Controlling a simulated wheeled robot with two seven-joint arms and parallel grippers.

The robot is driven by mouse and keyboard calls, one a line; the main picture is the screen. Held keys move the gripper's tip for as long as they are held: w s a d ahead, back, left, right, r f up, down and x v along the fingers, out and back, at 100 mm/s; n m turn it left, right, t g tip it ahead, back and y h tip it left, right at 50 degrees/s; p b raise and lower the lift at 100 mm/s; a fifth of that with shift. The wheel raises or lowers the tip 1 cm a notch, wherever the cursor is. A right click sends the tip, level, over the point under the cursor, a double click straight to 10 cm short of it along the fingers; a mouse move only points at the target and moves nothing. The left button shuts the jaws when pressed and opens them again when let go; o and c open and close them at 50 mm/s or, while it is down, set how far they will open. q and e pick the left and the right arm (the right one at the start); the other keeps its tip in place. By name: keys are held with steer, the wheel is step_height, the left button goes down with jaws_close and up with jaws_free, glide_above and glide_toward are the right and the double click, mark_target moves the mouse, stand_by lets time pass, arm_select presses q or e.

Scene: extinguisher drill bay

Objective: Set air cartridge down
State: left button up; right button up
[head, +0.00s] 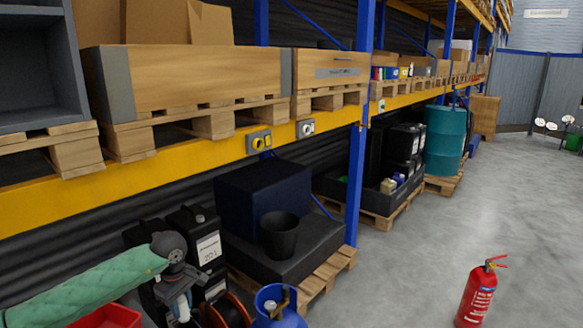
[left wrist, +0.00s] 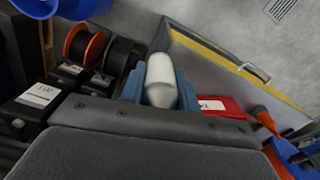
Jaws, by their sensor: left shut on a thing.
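The air cartridge (left wrist: 159,78) is a pale, whitish cylinder with a rounded, greyer near end. In the left wrist view it sits between the two blue fingers of my left gripper (left wrist: 160,92), which is shut on it. In the head view my left gripper (head: 181,301) is at the lower left, at the end of my green-sleeved arm. My right gripper is not in view.
A red container (head: 106,317) is below my arm. Black canisters (head: 207,242), an orange-rimmed reel (head: 228,311) and a blue cylinder (head: 277,306) crowd the gripper. A yellow rack beam (head: 215,156) runs above. A red extinguisher (head: 477,293) stands on open floor at right.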

arm_select(q)
steer(key=m, duration=0.1)
steer(key=d+m, duration=0.1)
steer(key=m, duration=0.1)
steer(key=s+m, duration=0.1)
steer(key=shift+d+r+m, duration=0.2)
steer(key=shift+r+m, duration=0.1)
steer(key=shift+m, duration=0.1)
steer(key=s+d+r+m, duration=0.2)
steer(key=d+r+m, duration=0.2)
steer(key=d+m, duration=0.45)
steer(key=s+f, duration=0.7)
steer(key=shift+f+n, duration=0.35)
steer(key=shift+f, duration=0.05)
steer(key=shift+s+f, duration=0.1)
steer(key=shift+s, duration=0.05)
